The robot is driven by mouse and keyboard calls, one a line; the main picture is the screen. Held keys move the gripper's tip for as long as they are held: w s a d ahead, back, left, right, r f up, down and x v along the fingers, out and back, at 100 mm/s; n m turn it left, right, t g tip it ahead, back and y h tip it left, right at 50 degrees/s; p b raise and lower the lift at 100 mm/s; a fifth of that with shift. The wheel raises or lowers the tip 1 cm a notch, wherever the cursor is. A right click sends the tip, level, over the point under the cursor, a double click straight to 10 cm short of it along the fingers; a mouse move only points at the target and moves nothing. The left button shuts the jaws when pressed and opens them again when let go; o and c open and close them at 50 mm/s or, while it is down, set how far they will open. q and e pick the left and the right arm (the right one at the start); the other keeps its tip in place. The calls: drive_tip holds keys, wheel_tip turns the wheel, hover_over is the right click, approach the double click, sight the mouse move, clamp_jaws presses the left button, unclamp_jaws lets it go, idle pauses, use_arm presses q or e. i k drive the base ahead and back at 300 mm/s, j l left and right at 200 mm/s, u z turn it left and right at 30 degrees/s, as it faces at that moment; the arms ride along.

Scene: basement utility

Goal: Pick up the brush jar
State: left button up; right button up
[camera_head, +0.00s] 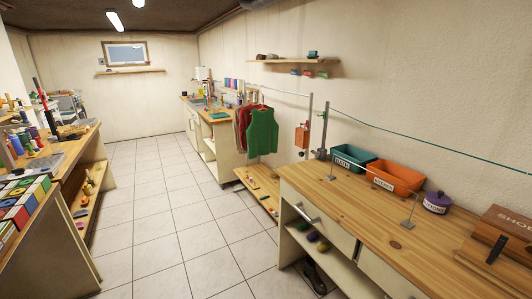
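No jar that I can clearly make out as the brush jar shows. Tall thin items (209,92) stand on the far counter (217,118), too small to tell whether they are brushes in a jar. A purple lidded pot (437,203) with a white label stands on the right wooden bench (345,207); its lettering is too small to read. Neither of my grippers is in view.
Teal (353,159) and orange (396,178) bins and a brown shoe box (499,231) stand on the right bench. The crowded left bench (77,147) holds bottles and spools. A green vest (263,132) hangs further back. The tiled floor (160,215) between is clear.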

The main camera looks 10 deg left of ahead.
sight(215, 110)
drive_tip(key=i+j+u, duration=0.55)
drive_tip(key=i+u, duration=0.15)
drive_tip(key=i, duration=0.25)
drive_tip(key=i+u, duration=0.35)
drive_tip(key=i, duration=0.95)
drive_tip(key=i+j, duration=0.1)
drive_tip(key=i, duration=0.65)
drive_tip(key=i+j, duration=0.1)
drive_tip(key=i, duration=0.7)
drive_tip(key=i+j+z, duration=0.1)
drive_tip(key=i+z, duration=0.2)
drive_tip(key=i, duration=0.25)
drive_tip(key=i+j+z, duration=0.3)
drive_tip(key=i, duration=0.2)
drive_tip(key=i+j+z, duration=0.25)
drive_tip(key=i, duration=0.25)
